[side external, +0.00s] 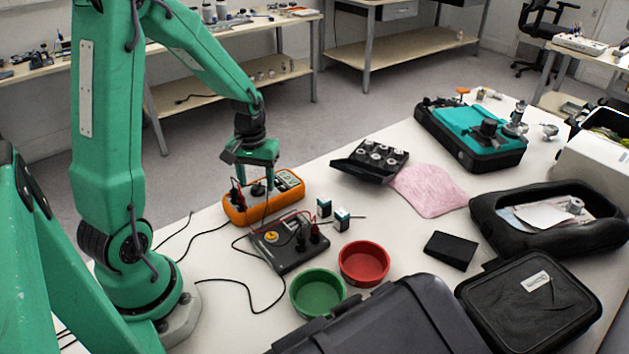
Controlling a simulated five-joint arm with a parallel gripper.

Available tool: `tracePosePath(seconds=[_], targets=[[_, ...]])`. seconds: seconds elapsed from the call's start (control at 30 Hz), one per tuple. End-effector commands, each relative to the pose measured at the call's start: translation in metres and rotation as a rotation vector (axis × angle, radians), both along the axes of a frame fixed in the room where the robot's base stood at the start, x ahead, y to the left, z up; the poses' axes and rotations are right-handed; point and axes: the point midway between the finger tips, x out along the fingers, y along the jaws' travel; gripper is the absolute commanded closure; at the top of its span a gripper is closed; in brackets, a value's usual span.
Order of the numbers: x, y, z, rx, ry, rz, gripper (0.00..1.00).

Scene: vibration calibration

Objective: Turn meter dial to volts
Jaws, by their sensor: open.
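The orange multimeter (288,194) lies on the white table below my gripper, with its screen end toward the right. Its dark round dial (258,189) shows between my gripper's fingers, but its pointer and markings are too small to read. Dark probe plugs stand at the meter's left end. My gripper (254,200) is open, pointing down over the meter, with a green finger on either side of the dial. I cannot tell whether the fingers touch the dial.
A black box with knobs and wires (285,250) sits in front of the meter. Nearby are a green bowl (318,310), a red bowl (363,281), two small boxes (341,217) and a black weight case (352,166). Loose black cables (240,283) cross the table left of the box.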

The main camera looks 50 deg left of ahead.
Motion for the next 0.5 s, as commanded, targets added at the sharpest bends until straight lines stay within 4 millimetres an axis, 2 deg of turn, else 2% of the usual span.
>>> tracePosePath(seconds=[0.5], targets=[[0.001,0.0,0.059,0.001,-0.003,0.0,0.46]])
